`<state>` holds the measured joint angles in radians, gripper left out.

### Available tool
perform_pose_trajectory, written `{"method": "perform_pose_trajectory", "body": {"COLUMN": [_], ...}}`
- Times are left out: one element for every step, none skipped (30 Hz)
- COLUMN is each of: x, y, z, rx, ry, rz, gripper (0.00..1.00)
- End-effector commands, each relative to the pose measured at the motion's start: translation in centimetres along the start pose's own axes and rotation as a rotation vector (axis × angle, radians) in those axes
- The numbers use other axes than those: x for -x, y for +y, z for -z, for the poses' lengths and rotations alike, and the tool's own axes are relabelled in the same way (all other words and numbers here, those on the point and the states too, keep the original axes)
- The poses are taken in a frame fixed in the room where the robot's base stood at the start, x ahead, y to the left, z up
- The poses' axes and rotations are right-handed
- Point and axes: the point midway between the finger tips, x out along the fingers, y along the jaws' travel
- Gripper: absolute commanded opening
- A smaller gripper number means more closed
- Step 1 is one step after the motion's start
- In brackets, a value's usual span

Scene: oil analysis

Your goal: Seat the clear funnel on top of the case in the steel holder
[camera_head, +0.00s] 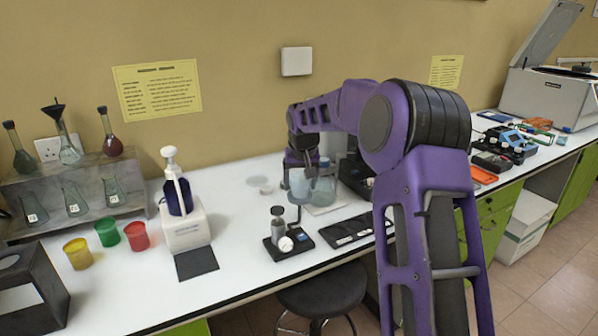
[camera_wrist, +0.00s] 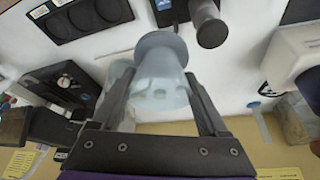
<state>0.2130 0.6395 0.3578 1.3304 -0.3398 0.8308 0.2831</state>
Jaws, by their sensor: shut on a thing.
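The clear funnel (camera_wrist: 160,80) is between the two fingers of my gripper (camera_wrist: 165,105) in the wrist view, its wide round rim towards the camera's top edge. My gripper is shut on it. In the head view, my gripper (camera_head: 308,160) is above the bench, with bluish clear ware (camera_head: 300,184) below it; my arm hides part of this. A grey metal cylinder with a dark top (camera_head: 278,224), seemingly the steel holder, stands on a black base. It also shows beside the funnel in the wrist view (camera_wrist: 208,24), apart from it. I cannot make out the case.
A black tray with round recesses (camera_head: 345,231) lies right of the black base. Another clear vessel (camera_head: 322,190) stands close to my gripper. A white pump dispenser (camera_head: 184,225) and coloured cups (camera_head: 136,236) stand to the left. Bench space between dispenser and base is clear.

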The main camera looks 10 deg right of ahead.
Motion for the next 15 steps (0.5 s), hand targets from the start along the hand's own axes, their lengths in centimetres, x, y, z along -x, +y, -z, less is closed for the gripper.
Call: {"method": "perform_pose_trajectory", "body": {"x": [0.0, 0.0, -0.1, -0.2, -0.2, -0.4, -0.5, -0.6, -0.8, -0.9, -1.0, -1.1, -1.3, -1.4, -1.5], "y": [0.3, 0.4, 0.4, 0.5, 0.5, 0.6, 0.7, 0.7, 0.8, 0.8, 0.9, 1.0, 1.0, 1.1, 1.1], "z": [-1.3, -2.0, -3.2, -4.2, -5.1, -6.6, -7.8, -8.9, -10.4, -11.5, -12.6, -14.0, -14.8, -15.8, -17.0], "rx": [0.001, 0.002, 0.006, 0.009, 0.011, 0.017, 0.019, 0.022, 0.026, 0.029, 0.033, 0.036, 0.039, 0.041, 0.044], "ry": [-0.002, -0.002, -0.002, -0.003, -0.002, -0.002, -0.002, -0.002, -0.001, -0.001, -0.001, -0.001, 0.0, 0.0, 0.0], "rz": [-0.002, -0.001, 0.0, 0.001, 0.002, 0.003, 0.005, 0.006, 0.009, 0.01, 0.011, 0.013, 0.014, 0.015, 0.017], "gripper": [0.22, 0.22, 0.22, 0.22, 0.22, 0.22, 0.22, 0.22, 0.22, 0.22, 0.22, 0.22, 0.22, 0.22, 0.22]}}
